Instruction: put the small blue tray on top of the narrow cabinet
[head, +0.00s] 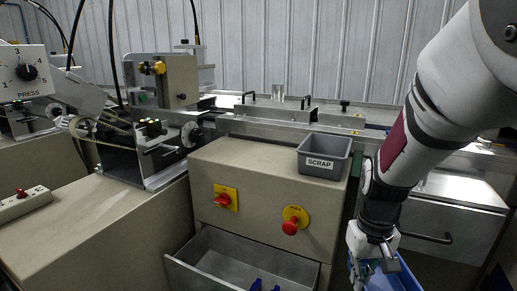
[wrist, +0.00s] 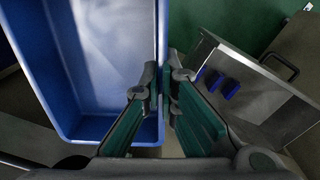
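The small blue tray (wrist: 100,60) fills the left of the wrist view and looks empty. In the head view only part of the tray (head: 398,278) shows at the bottom right, beside my gripper (head: 366,270). In the wrist view my gripper (wrist: 164,75) straddles the tray's right wall, one finger inside and one outside, with the tips closed on the rim. What lies under the tray is hidden. A beige cabinet (head: 255,180) with red knobs stands in the middle; I cannot tell whether it is the narrow cabinet.
A grey SCRAP bin (head: 323,157) sits on the beige cabinet's right end. An open metal drawer (head: 205,275) below holds blue pieces (wrist: 220,84). A metal cabinet (head: 455,190) with a bar handle stands behind my arm. Machinery (head: 155,125) lines the back.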

